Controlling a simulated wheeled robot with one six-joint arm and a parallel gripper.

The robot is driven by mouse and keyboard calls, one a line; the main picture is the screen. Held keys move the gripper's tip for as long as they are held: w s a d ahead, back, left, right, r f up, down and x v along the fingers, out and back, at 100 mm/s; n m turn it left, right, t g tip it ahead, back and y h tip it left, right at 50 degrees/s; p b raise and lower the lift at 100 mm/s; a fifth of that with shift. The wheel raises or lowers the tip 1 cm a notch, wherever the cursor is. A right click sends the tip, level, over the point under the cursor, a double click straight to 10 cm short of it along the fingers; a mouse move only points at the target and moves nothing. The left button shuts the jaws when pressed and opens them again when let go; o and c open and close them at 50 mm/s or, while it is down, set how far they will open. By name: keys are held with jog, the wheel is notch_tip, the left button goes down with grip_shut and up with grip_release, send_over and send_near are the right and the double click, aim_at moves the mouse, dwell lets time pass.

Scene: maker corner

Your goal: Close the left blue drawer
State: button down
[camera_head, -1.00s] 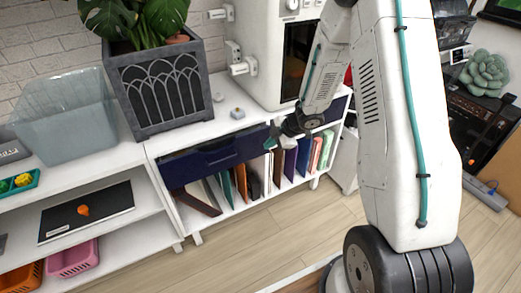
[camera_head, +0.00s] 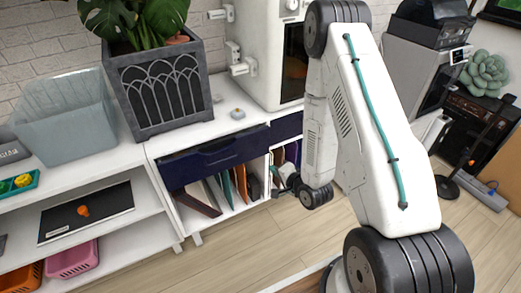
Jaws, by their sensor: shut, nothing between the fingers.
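The left blue drawer (camera_head: 205,163) is dark navy and sits under the white cabinet top, left of centre. Its front has a recessed handle. My gripper (camera_head: 279,190) is small in view, low in front of the shelf below the drawers, to the right of and lower than the left drawer. It is shut and empty, partly hidden by my wrist.
Upright folders (camera_head: 238,182) fill the shelf below the drawers. A grey planter (camera_head: 165,90), a translucent bin (camera_head: 65,118) and a small white-and-blue item (camera_head: 238,114) stand on top. A white machine (camera_head: 258,55) is behind. Wooden floor (camera_head: 245,240) in front is clear.

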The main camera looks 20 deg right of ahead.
jog(key=d+r+m+h, duration=0.1)
jog(key=m, duration=0.1)
jog(key=m+t, duration=0.1)
send_near(256, 143)
jog(key=w+f, duration=0.2)
jog(key=w, duration=0.1)
jog(key=w+f, duration=0.1)
jog(key=w, duration=0.1)
jog(key=shift+w+a+f, duration=0.1)
jog(key=shift+a+f, duration=0.15)
jog(key=shift+f, duration=0.1)
jog(key=shift+w, duration=0.5)
jog(key=w, duration=0.4)
jog(key=shift+w+a, duration=0.2)
jog(key=shift+w+r, duration=0.1)
jog(key=shift+r, duration=0.05)
